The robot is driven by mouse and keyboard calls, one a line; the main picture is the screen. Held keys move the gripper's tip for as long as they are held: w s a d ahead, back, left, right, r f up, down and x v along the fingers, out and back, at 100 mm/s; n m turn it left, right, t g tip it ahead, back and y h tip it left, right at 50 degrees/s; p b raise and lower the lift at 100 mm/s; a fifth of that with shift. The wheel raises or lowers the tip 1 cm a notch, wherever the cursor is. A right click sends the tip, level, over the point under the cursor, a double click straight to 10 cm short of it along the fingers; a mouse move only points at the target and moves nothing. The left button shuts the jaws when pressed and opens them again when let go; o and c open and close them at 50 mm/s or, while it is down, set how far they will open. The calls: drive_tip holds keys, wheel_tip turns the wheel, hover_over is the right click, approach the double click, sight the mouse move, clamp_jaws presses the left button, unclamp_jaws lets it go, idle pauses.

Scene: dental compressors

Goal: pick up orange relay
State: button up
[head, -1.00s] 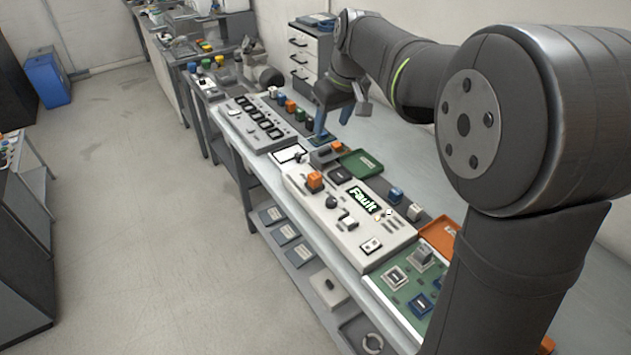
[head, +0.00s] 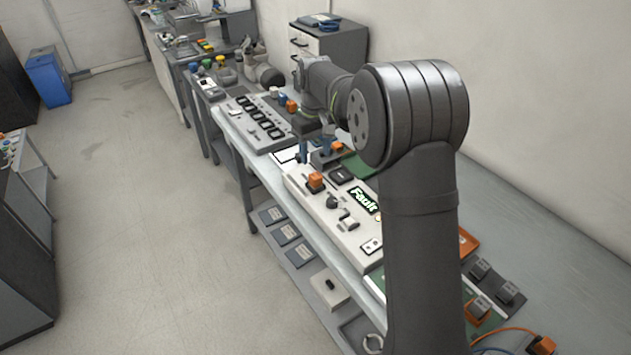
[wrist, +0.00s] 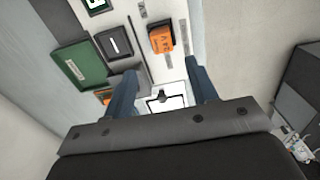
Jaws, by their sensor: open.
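An orange block-shaped relay (head: 315,181) sits on the light panel with the lit "Fault" display (head: 364,200). The wrist view shows an orange part with dark markings (wrist: 161,40) ahead of the fingertips. My gripper (head: 314,152) hangs with blue fingers above the bench, just beyond that panel in the head view. In the wrist view my gripper (wrist: 163,88) has its fingers apart with nothing held; a white plate with a dark outline (wrist: 166,98) shows between them. A second orange part (wrist: 104,96) is partly hidden by the left finger.
A green tray (wrist: 78,63) and a dark square part (wrist: 115,42) lie left in the wrist view. Another orange part (head: 291,106) stands in the far row. An orange tray (head: 468,243) and grey blocks (head: 508,291) lie right of my arm, which hides some bench.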

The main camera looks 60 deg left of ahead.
sight(315, 174)
wheel_tip(315, 174, down, 3)
drive_tip(key=shift+s+d+f, duration=0.1)
drive_tip(key=shift+s+f, duration=0.05)
drive_tip(key=shift+f, duration=1.15)
drive_tip(key=shift+s+d+f, duration=0.1)
drive_tip(key=shift+f, duration=1.2)
drive_tip(key=c, duration=1.1)
drive_tip(key=shift+r, duration=0.1)
drive_tip(key=shift+c, duration=0.2)
